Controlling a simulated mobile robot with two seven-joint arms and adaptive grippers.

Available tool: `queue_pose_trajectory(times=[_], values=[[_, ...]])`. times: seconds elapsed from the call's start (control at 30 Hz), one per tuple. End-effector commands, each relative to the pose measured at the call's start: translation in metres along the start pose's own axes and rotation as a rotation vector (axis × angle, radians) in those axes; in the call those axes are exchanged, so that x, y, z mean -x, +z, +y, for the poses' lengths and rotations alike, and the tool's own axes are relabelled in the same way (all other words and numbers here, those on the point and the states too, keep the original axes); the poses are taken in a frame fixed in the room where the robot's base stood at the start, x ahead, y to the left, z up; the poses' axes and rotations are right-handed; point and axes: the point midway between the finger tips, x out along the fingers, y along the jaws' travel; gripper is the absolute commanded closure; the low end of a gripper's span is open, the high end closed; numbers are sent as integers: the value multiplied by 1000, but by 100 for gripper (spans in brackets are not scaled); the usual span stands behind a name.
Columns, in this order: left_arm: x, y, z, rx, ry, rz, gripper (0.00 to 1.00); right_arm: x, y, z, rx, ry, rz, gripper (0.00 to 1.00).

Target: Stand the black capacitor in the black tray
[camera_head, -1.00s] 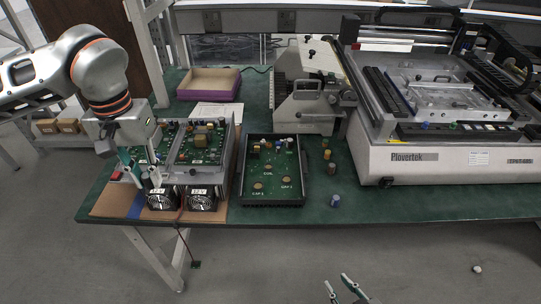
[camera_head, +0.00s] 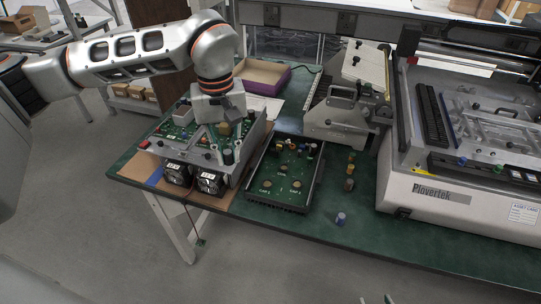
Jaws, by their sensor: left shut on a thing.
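The black tray (camera_head: 250,199) lies on the green table, with round spots marked for parts on its floor and several small components toward its back. My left gripper (camera_head: 226,151) is just left of the tray, over the right part of the circuit-board unit. It is shut on a small dark cylinder, the black capacitor (camera_head: 228,157), held roughly upright between the fingers. The fingers partly hide it, and its gap to the boards is hard to judge. Only the fingertips of my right gripper (camera_head: 376,300) show at the bottom edge, apart and empty, in front of the table.
The circuit-board unit (camera_head: 178,134) with two fans stands left of the tray. A blue-and-white cylinder (camera_head: 341,219) and several coloured ones (camera_head: 349,184) stand to the tray's right. A large machine (camera_head: 440,200) fills the right. A purple-sided box (camera_head: 262,75) sits behind.

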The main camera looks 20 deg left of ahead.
Motion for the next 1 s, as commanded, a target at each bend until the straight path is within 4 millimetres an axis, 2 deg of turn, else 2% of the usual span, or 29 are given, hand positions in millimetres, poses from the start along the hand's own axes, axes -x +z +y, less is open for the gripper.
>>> queue_pose_trajectory(times=[1.0], values=[[-60,-32,78,2203,-4,-3,96,7,-12,0,-5,0,2,60]])
